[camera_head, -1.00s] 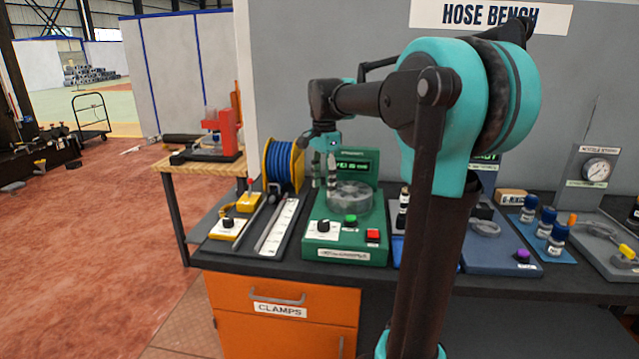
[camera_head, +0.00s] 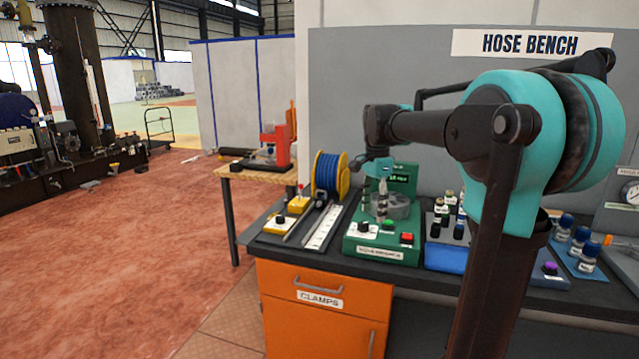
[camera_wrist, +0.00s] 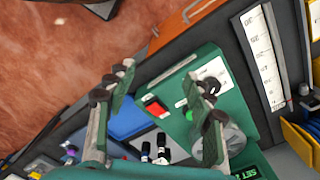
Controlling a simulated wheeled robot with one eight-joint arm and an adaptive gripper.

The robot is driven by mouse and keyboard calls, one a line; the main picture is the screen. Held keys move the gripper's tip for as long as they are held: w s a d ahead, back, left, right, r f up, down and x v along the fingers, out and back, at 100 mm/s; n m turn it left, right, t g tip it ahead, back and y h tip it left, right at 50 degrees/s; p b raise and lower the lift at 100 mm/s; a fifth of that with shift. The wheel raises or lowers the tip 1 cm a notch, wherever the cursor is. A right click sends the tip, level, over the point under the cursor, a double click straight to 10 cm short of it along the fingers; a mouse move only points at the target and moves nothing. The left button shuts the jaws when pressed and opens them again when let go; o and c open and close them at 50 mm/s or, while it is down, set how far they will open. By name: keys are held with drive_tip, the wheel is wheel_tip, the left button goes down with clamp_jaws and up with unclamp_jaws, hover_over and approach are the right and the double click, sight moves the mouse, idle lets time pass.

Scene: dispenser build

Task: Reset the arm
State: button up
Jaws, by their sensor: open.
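My arm reaches over the dark bench (camera_head: 420,284) from the right in the head view. My gripper (camera_head: 377,203) points down above the green dispenser machine (camera_head: 384,249). In the wrist view my gripper (camera_wrist: 158,90) is open, with its two fingers well apart and nothing between them. The dispenser, with its black knob, green button and red button, shows beyond the fingers there. A round clear part (camera_head: 400,206) sits on top of the dispenser, partly hidden behind the fingers.
A blue hose reel (camera_head: 327,174) and a white ruler (camera_head: 322,228) are left of the dispenser. Small bottles (camera_head: 450,208) stand to its right on a blue tray. The orange clamps drawer (camera_head: 325,290) is below.

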drive_tip(key=s+d+f+n+t, duration=0.2)
drive_tip(key=s+f+n, duration=0.4)
drive_tip(key=s+f, duration=0.5)
drive_tip(key=s+d+f+n+t, duration=0.2)
drive_tip(key=s+f+n, duration=0.5)
drive_tip(key=s+f, duration=0.4)
wheel_tip(320, 180, down, 3)
drive_tip(key=shift+s+f, duration=0.1)
drive_tip(key=shift+s, duration=0.05)
